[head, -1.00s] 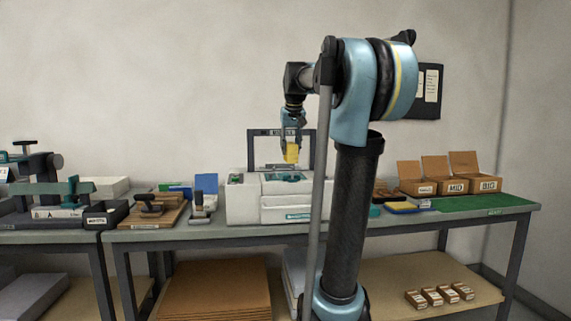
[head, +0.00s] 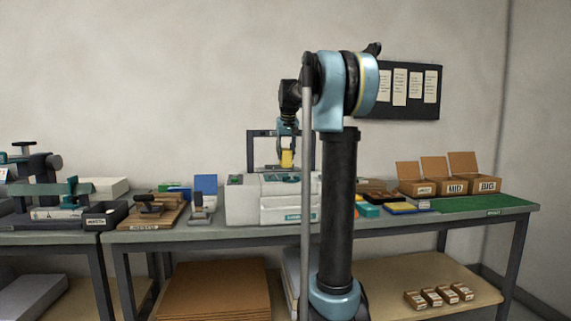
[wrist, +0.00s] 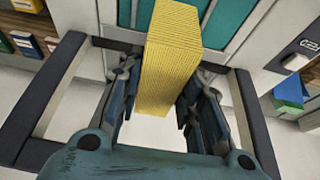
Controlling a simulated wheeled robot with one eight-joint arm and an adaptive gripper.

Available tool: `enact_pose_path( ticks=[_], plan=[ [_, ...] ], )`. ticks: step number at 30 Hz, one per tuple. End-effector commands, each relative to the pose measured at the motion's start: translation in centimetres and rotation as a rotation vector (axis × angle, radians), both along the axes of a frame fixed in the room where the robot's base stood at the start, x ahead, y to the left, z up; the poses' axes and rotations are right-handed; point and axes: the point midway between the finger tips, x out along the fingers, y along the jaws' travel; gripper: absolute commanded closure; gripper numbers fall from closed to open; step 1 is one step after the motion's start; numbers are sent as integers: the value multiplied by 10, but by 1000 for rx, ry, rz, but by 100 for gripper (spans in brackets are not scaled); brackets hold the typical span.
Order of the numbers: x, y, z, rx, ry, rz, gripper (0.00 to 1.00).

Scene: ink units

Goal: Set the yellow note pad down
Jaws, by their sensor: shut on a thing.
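The yellow note pad (wrist: 170,55) is held upright between the fingers of my gripper (wrist: 165,110) in the wrist view. In the head view the pad (head: 287,159) shows below my gripper (head: 287,143), in front of the dark frame above the white machine. My gripper is shut on the pad. The pad appears raised above the machine's top. Part of my arm hides the right side of the machine.
The white machine (head: 286,205) with a dark upright frame (head: 259,146) stands on the bench. Open boxes (head: 457,187) and a green mat (head: 487,203) are at the right. A stamp (head: 149,207) and a blue item (head: 205,185) stand left of the machine.

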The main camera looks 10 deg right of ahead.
Motion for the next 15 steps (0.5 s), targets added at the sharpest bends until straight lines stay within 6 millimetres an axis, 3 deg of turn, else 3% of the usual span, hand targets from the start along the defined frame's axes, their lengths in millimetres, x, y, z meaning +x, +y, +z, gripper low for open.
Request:
enact_pose_path(
  ticks=[9, 15],
  plan=[
    [0, 0, -35, 0, 0, 0, 95],
    [-1, 0, -37, 0, 0, 0, 95]
  ],
)
